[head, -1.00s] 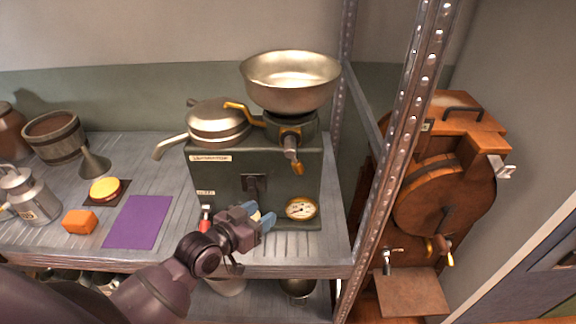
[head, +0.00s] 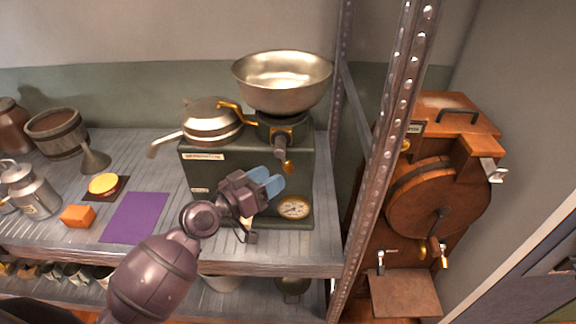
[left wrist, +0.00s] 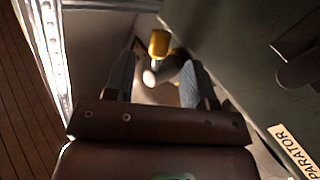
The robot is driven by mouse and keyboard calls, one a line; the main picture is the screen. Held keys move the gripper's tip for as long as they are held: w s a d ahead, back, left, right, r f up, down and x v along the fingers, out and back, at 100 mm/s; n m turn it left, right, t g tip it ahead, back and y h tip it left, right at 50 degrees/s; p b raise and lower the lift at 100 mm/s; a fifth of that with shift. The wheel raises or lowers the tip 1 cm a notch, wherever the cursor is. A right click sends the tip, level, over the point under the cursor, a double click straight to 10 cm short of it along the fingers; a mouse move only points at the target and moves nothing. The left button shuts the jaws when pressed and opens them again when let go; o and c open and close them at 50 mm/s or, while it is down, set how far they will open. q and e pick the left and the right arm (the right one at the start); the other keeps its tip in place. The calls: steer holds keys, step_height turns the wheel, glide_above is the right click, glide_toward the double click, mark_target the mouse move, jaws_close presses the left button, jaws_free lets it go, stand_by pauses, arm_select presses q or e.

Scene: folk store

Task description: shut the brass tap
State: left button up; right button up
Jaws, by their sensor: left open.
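The brass tap (head: 288,167) hangs at the front of the dark separator (head: 220,172), below the wide metal bowl (head: 283,82). Its dark middle part points down and ends in a brass tip. My left gripper (head: 271,181) is open and empty, just below and left of the tap tip, in front of the separator's face. In the left wrist view a yellow brass piece (left wrist: 158,43) with a pale round end shows beyond and between the two fingers (left wrist: 158,82); contact is not visible. My right gripper is not in view.
A round gauge (head: 294,207) sits low on the separator. A perforated metal post (head: 385,140) stands right of it. A lidded pan and a brass spout (head: 235,112) are at the top left. A purple mat (head: 135,217) lies on the shelf. A brown wooden machine (head: 435,200) stands beyond the post.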

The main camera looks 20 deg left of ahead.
mark_target(285, 170)
arm_select(q)
steer(key=x, duration=0.5)
steer(key=shift+w+d, duration=0.25)
steer(key=shift+w, duration=0.2)
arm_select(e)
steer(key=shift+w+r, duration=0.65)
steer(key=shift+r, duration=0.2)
arm_select(q)
steer(key=shift+c, duration=0.3)
